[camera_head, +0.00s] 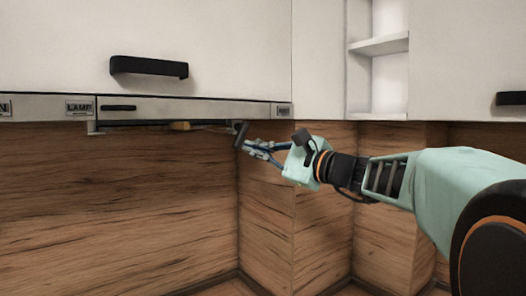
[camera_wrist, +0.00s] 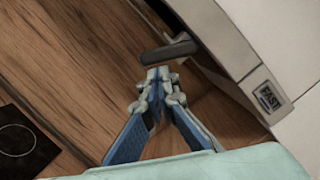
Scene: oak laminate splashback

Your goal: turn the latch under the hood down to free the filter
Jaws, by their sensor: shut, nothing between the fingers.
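The latch (camera_head: 240,130) is a short dark piece under the right end of the hood (camera_head: 190,108). In the wrist view the latch (camera_wrist: 168,50) is a dark grey bar with a rounded end, just beyond my fingertips. My gripper (camera_head: 248,146) is shut and empty, reaching in from the right with its tips close below the latch. In the wrist view my gripper (camera_wrist: 157,80) has its tips together; I cannot tell whether they touch the latch. The filter is seen only as a thin dark edge (camera_head: 140,124) under the hood.
A white cabinet with a black handle (camera_head: 149,67) is above the hood. Wood splashback panels (camera_head: 130,190) form a corner behind my gripper. Open shelves (camera_head: 380,45) are at upper right. A dark hob (camera_wrist: 22,140) shows at lower left in the wrist view. The space below the hood is clear.

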